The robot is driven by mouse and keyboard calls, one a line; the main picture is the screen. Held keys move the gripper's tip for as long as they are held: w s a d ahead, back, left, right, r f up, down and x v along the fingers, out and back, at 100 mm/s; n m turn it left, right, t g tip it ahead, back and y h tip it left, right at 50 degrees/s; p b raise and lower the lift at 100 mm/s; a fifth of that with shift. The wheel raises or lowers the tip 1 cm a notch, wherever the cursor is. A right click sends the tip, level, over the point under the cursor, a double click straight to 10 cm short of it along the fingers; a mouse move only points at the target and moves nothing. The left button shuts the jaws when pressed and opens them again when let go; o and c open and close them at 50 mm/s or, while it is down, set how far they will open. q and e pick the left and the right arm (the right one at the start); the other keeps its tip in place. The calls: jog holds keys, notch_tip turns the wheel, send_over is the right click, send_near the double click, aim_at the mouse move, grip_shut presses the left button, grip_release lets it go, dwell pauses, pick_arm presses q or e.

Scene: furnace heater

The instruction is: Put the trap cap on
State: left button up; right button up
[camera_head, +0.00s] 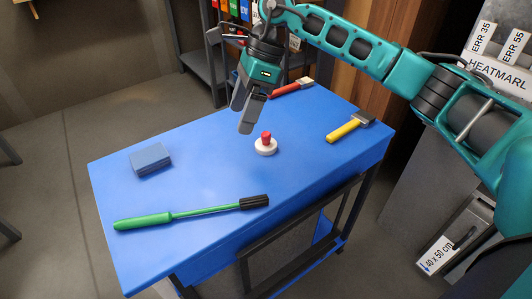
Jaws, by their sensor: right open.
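A small white round piece with a red knob (265,145), which looks like the trap cap, stands upright on the blue table. My right gripper (243,116) hangs above the table, pointing down, just up and left of the cap in the head view. Its fingers are apart with nothing between them, and it does not appear to touch the cap. The grey heater (428,185) stands at the right, partly behind my right arm. The opening that the cap fits cannot be made out. My left gripper is not in view.
The blue table (210,165) also holds a blue block (150,158), a green-handled brush (190,213), a yellow-handled brush (348,128) and a red-handled brush (293,87). A shelf with colored binders (233,8) stands behind. The table around the cap is clear.

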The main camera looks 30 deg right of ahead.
jog(key=w+d+r+h+b, duration=0.1)
jog(key=d+r+h, duration=0.15)
jog(key=d, duration=0.45)
jog(key=b, duration=0.2)
send_over(267, 133)
jog(key=shift+t+h, duration=0.3)
jog(key=shift+h, duration=0.05)
jog(key=f, duration=0.7)
jog(key=shift+s+a+f, duration=0.1)
jog(key=shift+s+f, duration=0.1)
jog(key=shift+s, duration=0.2)
jog(key=shift+f, duration=0.7)
jog(key=f, duration=0.1)
jog(key=f+b, duration=0.1)
jog(key=f, duration=0.2)
jog(key=shift+w+f, duration=0.35)
jog(key=shift+w, duration=0.05)
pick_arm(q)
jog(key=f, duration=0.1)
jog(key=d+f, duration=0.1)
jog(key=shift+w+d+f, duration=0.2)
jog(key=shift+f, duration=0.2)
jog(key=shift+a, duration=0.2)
pick_arm(e)
jog(key=shift+r, duration=0.1)
jog(key=c, duration=1.2)
